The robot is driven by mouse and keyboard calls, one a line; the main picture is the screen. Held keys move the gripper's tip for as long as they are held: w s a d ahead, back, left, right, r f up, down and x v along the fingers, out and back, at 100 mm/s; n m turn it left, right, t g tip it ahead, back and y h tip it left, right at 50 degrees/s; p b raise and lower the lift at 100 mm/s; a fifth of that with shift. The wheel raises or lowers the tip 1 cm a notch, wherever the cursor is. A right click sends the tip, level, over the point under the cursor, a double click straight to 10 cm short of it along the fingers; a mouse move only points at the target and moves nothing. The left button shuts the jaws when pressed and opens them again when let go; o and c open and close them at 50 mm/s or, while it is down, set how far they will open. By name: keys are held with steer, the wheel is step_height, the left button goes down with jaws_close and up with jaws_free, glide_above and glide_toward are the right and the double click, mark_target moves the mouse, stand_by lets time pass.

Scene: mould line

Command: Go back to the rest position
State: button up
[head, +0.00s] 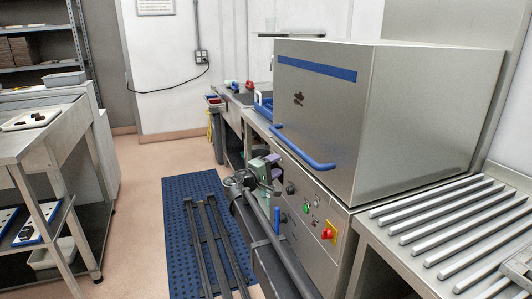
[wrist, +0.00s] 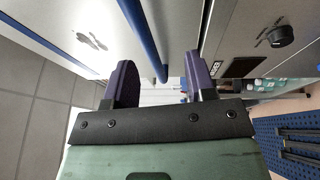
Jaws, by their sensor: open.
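My gripper (head: 270,168) is beside the front of the steel hood machine in the head view, with its purple fingers partly hidden by the green gripper body. In the wrist view my gripper (wrist: 161,78) is open, and I see nothing held between the two purple fingers. The machine's blue handle (head: 303,152) crosses the front of the closed-looking steel hood (head: 315,105). A blue bar (wrist: 143,38) shows ahead of the fingers in the wrist view; I cannot tell how far away it is.
A control panel with a red and yellow switch (head: 328,234) lies below the hood. A slatted steel table (head: 384,243) stands at right. A blue perforated mat (head: 176,222) covers the floor. A steel table (head: 60,126) stands at left, with open floor between it and the mat.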

steer(key=s+d+f+m+g+y, duration=0.2)
steer(key=s+d+f+g+y, duration=0.15)
steer(key=s+f, duration=0.35)
steer(key=s+d+f+m+g+y, duration=0.2)
steer(key=s+f+g+y, duration=0.15)
steer(key=s+f, duration=0.45)
steer(key=s+f+m+g+y, duration=0.2)
steer(key=s+y, duration=0.2)
steer(key=s, duration=0.7)
steer(key=s+f+m+g+y, duration=0.1)
steer(key=s+f+g+y, duration=0.2)
steer(key=s, duration=0.8)
step_height(320, 180, up, 16)
steer(key=s+d+y+p, duration=0.1)
steer(key=p, duration=1.4)
steer(key=shift+s+d+r+m, duration=0.25)
steer(key=shift+s+d+m, duration=0.1)
steer(key=shift+m, duration=0.05)
